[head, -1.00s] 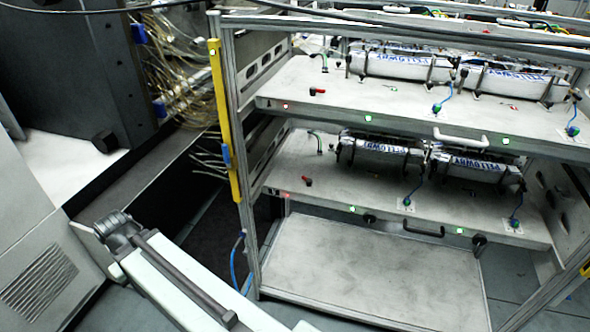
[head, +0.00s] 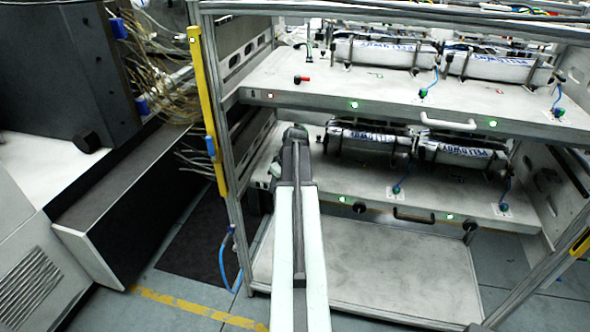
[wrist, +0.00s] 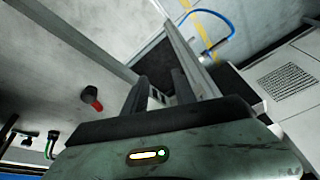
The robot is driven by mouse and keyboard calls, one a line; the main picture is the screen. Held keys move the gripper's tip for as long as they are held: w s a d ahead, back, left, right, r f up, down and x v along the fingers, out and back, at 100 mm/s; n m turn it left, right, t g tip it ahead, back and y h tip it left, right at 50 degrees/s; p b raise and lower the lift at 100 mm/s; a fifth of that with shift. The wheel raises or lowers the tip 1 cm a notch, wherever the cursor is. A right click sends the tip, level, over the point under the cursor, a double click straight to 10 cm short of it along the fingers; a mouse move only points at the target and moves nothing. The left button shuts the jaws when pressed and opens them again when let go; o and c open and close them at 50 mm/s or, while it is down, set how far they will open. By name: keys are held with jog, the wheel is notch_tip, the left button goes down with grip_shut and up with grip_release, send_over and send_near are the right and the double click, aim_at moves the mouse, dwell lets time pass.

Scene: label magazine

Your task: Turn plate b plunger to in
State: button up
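Two pale plates sit in a frame, an upper plate (head: 330,92) and a lower plate (head: 390,190); I see no letter telling which is plate b. My gripper (head: 293,135) is over the left part of the lower plate and hides its red-handled plunger in the head view. In the wrist view a dark knob with a red handle (wrist: 92,98) stands on the plate, left of my gripper (wrist: 158,90) and apart from it. The gripper's two dark fingers appear apart, with nothing between them. The upper plate's red-handled plunger (head: 301,79) shows clear of the arm.
A yellow strip (head: 205,110) runs up the frame's left post. A green fitting (wrist: 51,143) stands near the plunger. Black knobs and a handle (head: 413,217) line the lower plate's front.

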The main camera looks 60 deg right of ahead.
jog(key=shift+m+t+h, duration=0.3)
jog(key=shift+h, duration=0.2)
jog(key=s+d, duration=1)
jog(key=d, duration=0.1)
jog(key=shift+s+d, duration=0.1)
jog(key=shift+s, duration=0.25)
jog(key=w+d, duration=0.1)
jog(key=w, duration=0.7)
jog(key=w+d, duration=0.1)
jog(key=w, duration=0.3)
jog(key=shift+w+d+f+b, duration=0.1)
jog(key=shift+d+f+b, duration=0.15)
jog(key=shift+d+b, duration=0.1)
jog(key=shift+f+b, duration=0.35)
jog(key=shift+b, duration=0.05)
jog(key=shift+w+a, duration=0.1)
